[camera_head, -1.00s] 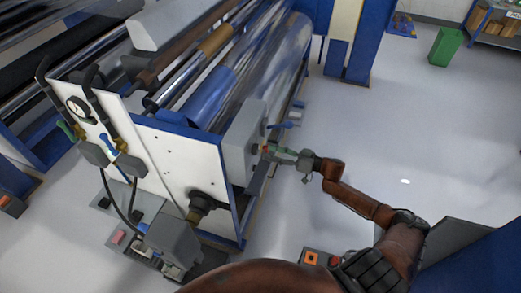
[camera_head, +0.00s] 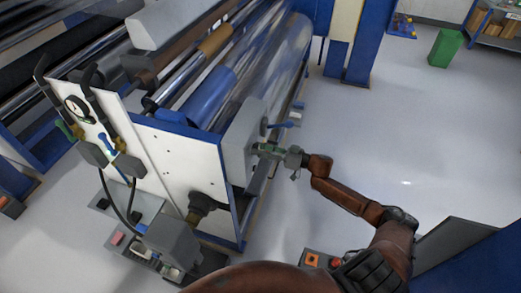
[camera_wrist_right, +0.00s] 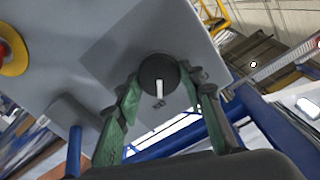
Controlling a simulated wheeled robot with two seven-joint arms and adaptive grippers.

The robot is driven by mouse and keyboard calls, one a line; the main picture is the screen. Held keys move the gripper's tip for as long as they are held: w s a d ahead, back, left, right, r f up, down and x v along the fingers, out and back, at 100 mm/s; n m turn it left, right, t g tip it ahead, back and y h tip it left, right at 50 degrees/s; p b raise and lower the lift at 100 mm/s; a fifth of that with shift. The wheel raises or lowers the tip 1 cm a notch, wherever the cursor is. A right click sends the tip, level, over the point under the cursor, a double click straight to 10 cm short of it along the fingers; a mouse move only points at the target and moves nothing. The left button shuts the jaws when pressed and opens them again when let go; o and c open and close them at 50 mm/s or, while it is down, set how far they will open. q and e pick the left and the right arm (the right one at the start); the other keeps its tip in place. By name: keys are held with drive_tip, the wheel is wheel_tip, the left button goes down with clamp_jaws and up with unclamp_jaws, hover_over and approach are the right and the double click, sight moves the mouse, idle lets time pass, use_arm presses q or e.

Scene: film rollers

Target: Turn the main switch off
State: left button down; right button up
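The main switch (camera_wrist_right: 158,76) is a round black knob with a white mark, on the face of a grey box, in the right wrist view. The white mark points roughly up and down in that view. My right gripper (camera_wrist_right: 163,88) is open, with one green finger on each side of the knob; I cannot tell whether they touch it. In the head view my right gripper (camera_head: 262,150) is at the right side of the grey box (camera_head: 238,143), and the knob is hidden there. My left gripper is not in view.
A red button with a yellow ring (camera_wrist_right: 12,55) is on the same box face. A blue lever (camera_head: 284,125) sticks out beside the box. The roller machine's white side panel (camera_head: 185,160) is to the left. The floor (camera_head: 390,130) to the right is clear.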

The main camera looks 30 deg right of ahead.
drive_tip(key=c, duration=0.5)
drive_tip(key=shift+c, duration=0.2)
drive_tip(key=shift+n, duration=0.4)
drive_tip(key=shift+s+a+n+b, duration=0.1)
drive_tip(key=shift+n+b, duration=1.45)
drive_tip(key=shift+n, duration=1.7)
drive_tip(key=shift+s+n+b, duration=0.1)
drive_tip(key=shift+n+b, duration=1.45)
drive_tip(key=shift+n, duration=1.7)
